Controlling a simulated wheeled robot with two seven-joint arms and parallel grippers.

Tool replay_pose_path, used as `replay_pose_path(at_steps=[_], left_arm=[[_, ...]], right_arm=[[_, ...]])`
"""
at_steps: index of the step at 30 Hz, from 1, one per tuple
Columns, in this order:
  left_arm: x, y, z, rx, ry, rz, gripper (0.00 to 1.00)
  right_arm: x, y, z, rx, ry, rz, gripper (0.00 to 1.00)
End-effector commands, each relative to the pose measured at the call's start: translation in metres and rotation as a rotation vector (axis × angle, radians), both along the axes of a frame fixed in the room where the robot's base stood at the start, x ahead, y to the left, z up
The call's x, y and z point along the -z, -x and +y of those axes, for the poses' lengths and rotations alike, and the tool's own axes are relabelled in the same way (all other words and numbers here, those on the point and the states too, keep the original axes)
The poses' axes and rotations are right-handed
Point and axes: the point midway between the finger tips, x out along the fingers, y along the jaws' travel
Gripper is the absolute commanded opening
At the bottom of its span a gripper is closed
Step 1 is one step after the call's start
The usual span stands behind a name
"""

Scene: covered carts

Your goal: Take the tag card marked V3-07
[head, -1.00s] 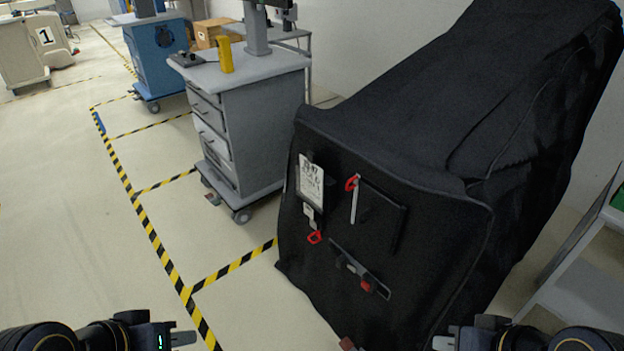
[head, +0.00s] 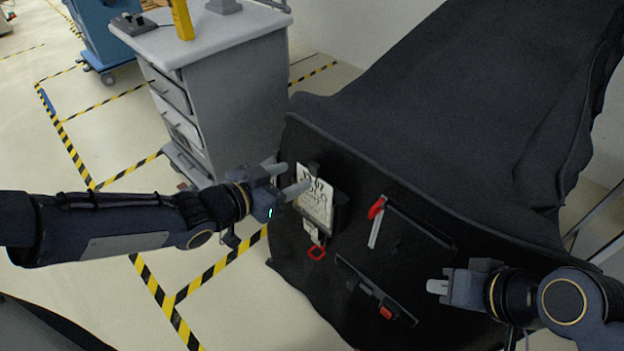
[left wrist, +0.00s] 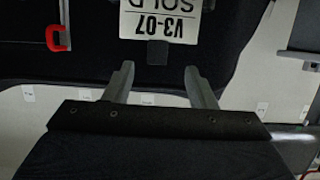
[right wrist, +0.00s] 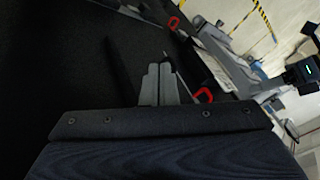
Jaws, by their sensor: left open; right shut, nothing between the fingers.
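The white tag card (head: 315,197) is in a dark holder on the front of the black cover (head: 410,190). In the left wrist view the card (left wrist: 160,24) appears upside down and reads V3-07 and SOLD, cut by the top edge. My left gripper (head: 292,177) is open at the card's upper left in the head view. In its wrist view the open fingers (left wrist: 159,80) are apart, with the card beyond them and nothing between. My right gripper (head: 433,286) is shut and empty before the cover's lower right; its closed fingers show in the right wrist view (right wrist: 160,75).
A red pull loop (head: 317,253) hangs below the card. A red-handled strap (head: 376,215) and a dark slot with a red tab (head: 385,312) are right of it. A grey drawer cart (head: 215,75) stands behind my left arm. Taped floor (head: 110,180) is clear at left.

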Motion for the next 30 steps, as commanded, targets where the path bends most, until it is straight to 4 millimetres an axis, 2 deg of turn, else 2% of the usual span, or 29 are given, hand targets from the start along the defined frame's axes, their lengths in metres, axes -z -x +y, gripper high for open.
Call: replay_pose_path(at_steps=[15, 25, 30], left_arm=[[0.013, -0.044, -0.048, 0.002, -0.001, 0.002, 0.51], [0.015, -0.05, -0.053, -0.002, 0.0, 0.0, 0.51], [0.015, -0.05, -0.053, -0.002, -0.001, 0.0, 0.3]], right_arm=[[0.006, 0.0, 0.0, 0.0, 0.0, 0.0, 0.0], [0.006, 0.0, 0.0, 0.0, 0.0, 0.0, 0.0], [0.006, 0.0, 0.0, 0.0, 0.0, 0.0, 0.0]])
